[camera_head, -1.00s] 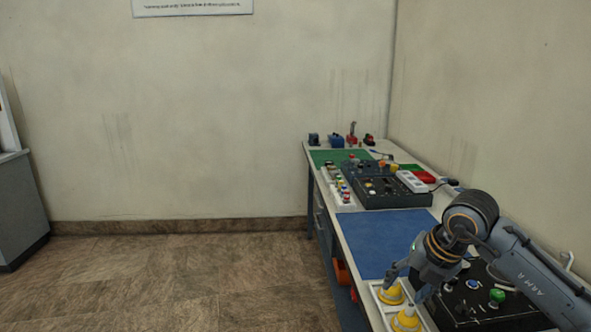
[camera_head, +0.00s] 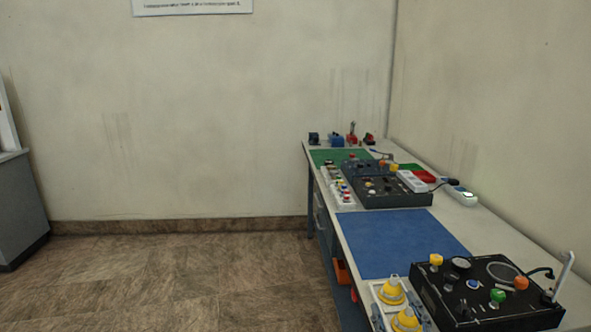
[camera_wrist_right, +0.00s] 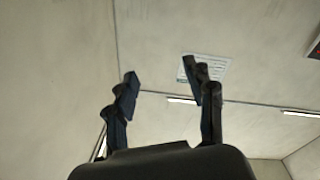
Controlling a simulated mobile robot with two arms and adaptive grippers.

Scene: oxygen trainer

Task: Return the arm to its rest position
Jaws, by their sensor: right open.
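My right arm and gripper do not show in the head view. In the right wrist view my right gripper (camera_wrist_right: 163,85) has its two dark fingers apart with nothing between them. Behind the fingers are a pale wall, a ceiling with light strips and a white sign (camera_wrist_right: 215,66). My left gripper is in neither view. In the head view the black trainer box (camera_head: 480,300) with coloured knobs stands at the near right of the bench. Two yellow cone-shaped pieces (camera_head: 391,290) stand in a white tray (camera_head: 373,291) to its left.
The bench (camera_head: 520,245) runs along the right wall. A blue mat (camera_head: 395,243) lies clear in its middle. A second dark panel (camera_head: 385,190), a green mat (camera_head: 325,156) and small devices stand farther back. The floor (camera_head: 180,280) to the left is free.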

